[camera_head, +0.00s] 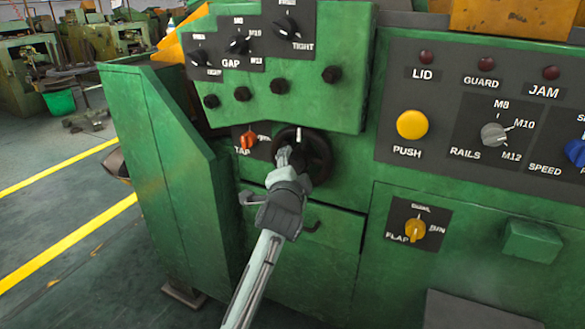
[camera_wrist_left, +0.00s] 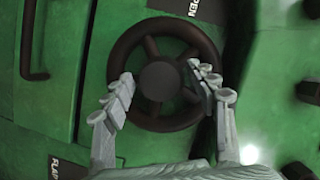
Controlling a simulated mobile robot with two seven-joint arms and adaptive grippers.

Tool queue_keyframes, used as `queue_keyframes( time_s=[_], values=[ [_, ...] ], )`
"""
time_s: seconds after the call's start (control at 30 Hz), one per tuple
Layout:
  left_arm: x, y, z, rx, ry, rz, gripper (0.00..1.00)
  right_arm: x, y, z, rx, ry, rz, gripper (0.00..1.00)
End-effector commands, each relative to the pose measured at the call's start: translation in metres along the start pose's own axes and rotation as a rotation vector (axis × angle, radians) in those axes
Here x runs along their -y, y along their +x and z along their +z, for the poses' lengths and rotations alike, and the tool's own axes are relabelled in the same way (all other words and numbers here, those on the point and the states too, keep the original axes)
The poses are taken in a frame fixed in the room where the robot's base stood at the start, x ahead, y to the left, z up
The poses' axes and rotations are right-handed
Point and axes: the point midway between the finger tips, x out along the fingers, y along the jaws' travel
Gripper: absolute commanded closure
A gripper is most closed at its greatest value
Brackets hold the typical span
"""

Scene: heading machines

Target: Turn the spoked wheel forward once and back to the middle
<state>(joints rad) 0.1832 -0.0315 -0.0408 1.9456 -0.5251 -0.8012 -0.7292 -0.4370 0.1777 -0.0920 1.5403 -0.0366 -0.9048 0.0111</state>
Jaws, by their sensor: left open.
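The spoked wheel (camera_wrist_left: 137,52) is dark, with a round hub, and sits on the green front of the machine. In the head view the wheel (camera_head: 321,157) is partly hidden behind my left gripper (camera_head: 283,158). In the left wrist view my left gripper (camera_wrist_left: 167,85) is open, with one finger on each side of the hub, over the wheel. I cannot tell whether the fingers touch the rim or spokes. My right gripper is not in view.
An orange tap knob (camera_head: 247,139) sits just left of the wheel. A drawer-like panel with a dark handle (camera_head: 312,227) lies below. A yellow push button (camera_head: 412,125) and a yellow flap knob (camera_head: 414,229) are to the right. Black gap knobs (camera_head: 237,44) sit above.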

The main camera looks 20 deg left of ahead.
Motion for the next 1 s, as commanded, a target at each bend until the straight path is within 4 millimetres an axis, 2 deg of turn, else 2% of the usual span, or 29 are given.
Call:
queue_keyframes(
  time_s=[0.17,0.27,0.7,0.83,1.0],
  values=[
    [-0.001,-0.003,0.0,-0.001,0.001,0.001,0.42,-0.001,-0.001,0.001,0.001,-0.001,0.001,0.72],
    [-0.001,-0.013,-0.001,-0.001,0.0,0.001,0.42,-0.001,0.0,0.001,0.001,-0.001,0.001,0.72],
    [-0.001,-0.1,0.0,-0.001,-0.002,0.002,0.42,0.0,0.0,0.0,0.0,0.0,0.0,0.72],
    [-0.001,-0.114,0.0,0.0,0.0,0.001,0.42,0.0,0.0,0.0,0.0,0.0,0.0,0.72],
    [0.0,-0.12,0.0,0.0,0.0,0.0,0.42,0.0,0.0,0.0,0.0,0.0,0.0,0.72]
  ],
)
